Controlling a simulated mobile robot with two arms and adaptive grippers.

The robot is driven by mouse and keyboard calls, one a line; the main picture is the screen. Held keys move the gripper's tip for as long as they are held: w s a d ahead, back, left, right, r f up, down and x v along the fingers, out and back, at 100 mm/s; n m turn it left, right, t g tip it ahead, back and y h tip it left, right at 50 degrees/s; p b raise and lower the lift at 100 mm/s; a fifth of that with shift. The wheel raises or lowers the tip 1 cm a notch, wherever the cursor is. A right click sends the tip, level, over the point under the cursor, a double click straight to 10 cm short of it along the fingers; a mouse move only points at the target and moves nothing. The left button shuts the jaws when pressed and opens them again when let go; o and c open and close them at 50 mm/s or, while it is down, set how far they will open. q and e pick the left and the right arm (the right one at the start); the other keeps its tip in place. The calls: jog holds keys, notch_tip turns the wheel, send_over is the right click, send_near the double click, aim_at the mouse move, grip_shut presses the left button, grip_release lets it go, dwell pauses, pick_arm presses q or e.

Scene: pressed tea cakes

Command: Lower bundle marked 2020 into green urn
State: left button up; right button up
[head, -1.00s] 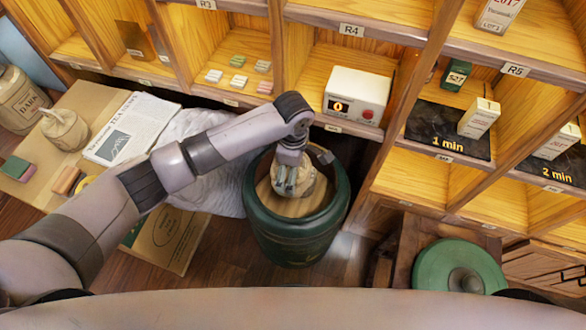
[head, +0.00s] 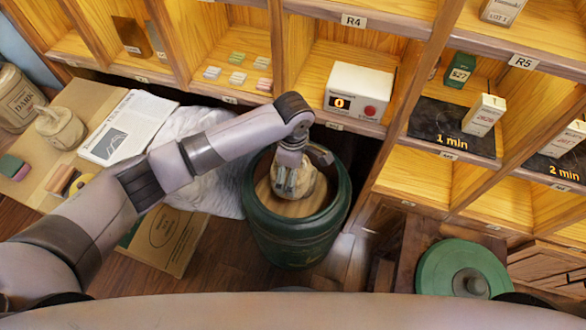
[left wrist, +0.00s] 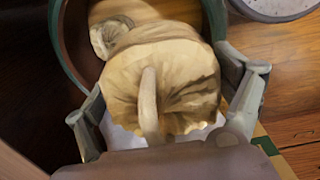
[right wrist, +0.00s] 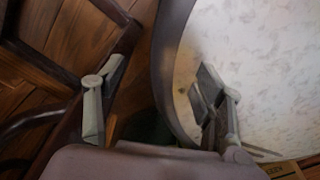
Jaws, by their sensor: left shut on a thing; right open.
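The green urn (head: 300,240) stands open on the floor, with a pale wooden-looking surface visible inside. My left gripper (head: 288,190) reaches down into its mouth, shut on a cream wrapped bundle (head: 305,180). In the left wrist view this bundle (left wrist: 165,85) has a gathered top with a stem-like twist between the fingers. A smaller pale round shape (left wrist: 110,36) shows beyond it; whether it is separate is unclear. No 2020 marking is readable, and the bundle's underside is hidden. My right gripper (right wrist: 155,100) is open, beside a large pale mottled round surface.
A green round lid (head: 462,268) lies on a wooden stand at right. Wooden shelves with a scale (head: 358,92) rise behind the urn. Another cream bundle (head: 60,128) and a newspaper (head: 127,127) lie on a board at left. White cloth (head: 215,180) drapes beside the urn.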

jog(key=shift+d, duration=0.1)
pick_arm(q)
jog(key=shift+f, duration=0.4)
jog(key=shift+f+b, duration=0.6)
jog(key=shift+f, duration=1)
jog(key=shift+f+b, duration=0.5)
jog(key=shift+f, duration=0.9)
notch_tip(320, 180, down, 11)
jog(key=b, duration=0.5)
pick_arm(e)
jog(key=w+f, duration=0.3)
jog(key=f, duration=0.2)
jog(key=shift+a+f, duration=0.25)
jog(key=shift+a, duration=0.1)
pick_arm(q)
jog(key=shift+f+b, duration=0.5)
jog(key=shift+f, duration=0.15)
pick_arm(e)
jog(key=shift+w+r, duration=0.25)
jog(key=shift+w, duration=0.05)
